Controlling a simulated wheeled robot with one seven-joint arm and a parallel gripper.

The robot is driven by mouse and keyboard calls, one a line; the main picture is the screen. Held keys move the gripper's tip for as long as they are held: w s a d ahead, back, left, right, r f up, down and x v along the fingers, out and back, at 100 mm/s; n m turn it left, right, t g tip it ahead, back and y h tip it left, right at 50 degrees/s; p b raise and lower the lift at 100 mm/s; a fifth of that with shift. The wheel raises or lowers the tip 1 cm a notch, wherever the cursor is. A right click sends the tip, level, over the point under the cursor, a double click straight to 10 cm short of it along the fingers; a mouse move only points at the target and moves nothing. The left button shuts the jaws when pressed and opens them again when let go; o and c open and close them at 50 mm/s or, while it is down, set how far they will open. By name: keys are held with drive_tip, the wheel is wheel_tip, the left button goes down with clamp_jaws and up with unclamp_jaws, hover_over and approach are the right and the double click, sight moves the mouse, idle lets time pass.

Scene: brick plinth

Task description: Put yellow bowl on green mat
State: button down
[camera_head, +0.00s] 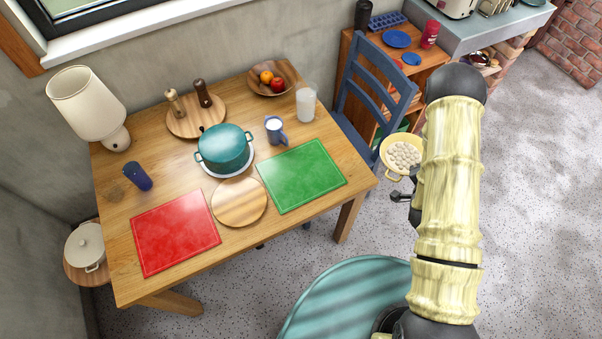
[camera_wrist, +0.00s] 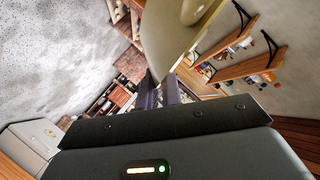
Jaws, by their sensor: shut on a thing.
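The yellow bowl (camera_head: 387,167), filled with several small whitish round pieces, is held in the air right of the table in the head view. In the wrist view its pale yellow outside (camera_wrist: 170,45) fills the top middle. My gripper (camera_head: 408,186) is shut on the bowl's near edge; its fingers (camera_wrist: 160,94) also show in the wrist view, and the exact contact is partly hidden. The green mat (camera_head: 301,175) lies flat and bare at the table's right front, left of the bowl.
On the table (camera_head: 140,290) are a red mat (camera_head: 175,232), a round board (camera_head: 239,202), a teal pot (camera_head: 223,148), a blue mug (camera_head: 275,130) and a glass (camera_head: 306,104). A blue chair (camera_head: 350,118) stands at the table's right, behind the bowl. A teal round surface (camera_head: 345,300) is at the front.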

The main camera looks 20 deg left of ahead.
sight(407, 167)
drive_tip(key=a+f+b, duration=0.1)
drive_tip(key=w+a+f+y+b, duration=0.1)
drive_tip(key=a+f+b, duration=0.1)
drive_tip(key=w+a+f+n+y+b, duration=0.1)
drive_tip(key=a+b, duration=0.1)
drive_tip(key=shift+a+f, duration=0.2)
drive_tip(key=shift+f, duration=0.1)
drive_tip(key=a+f+n+g+y+b, duration=0.2)
drive_tip(key=a+n+y+b, duration=0.1)
drive_tip(key=a+b, duration=0.5)
drive_tip(key=w+a+f+n+g+y+b, duration=0.1)
drive_tip(key=a+f+n+g+y+b, duration=0.2)
drive_tip(key=a+b, duration=0.6)
drive_tip(key=a+f+n+g+y+b, duration=0.2)
drive_tip(key=a+n+y+b, duration=0.2)
drive_tip(key=a+b, duration=0.4)
drive_tip(key=a, duration=0.3)
drive_tip(key=shift+w+f+g+b, duration=0.2)
drive_tip(key=shift+g+b, duration=0.1)
drive_tip(key=shift+b, duration=0.1)
drive_tip(key=shift+f+b, duration=0.4)
drive_tip(key=shift+f, duration=2.75)
drive_tip(key=shift+f, duration=1.85)
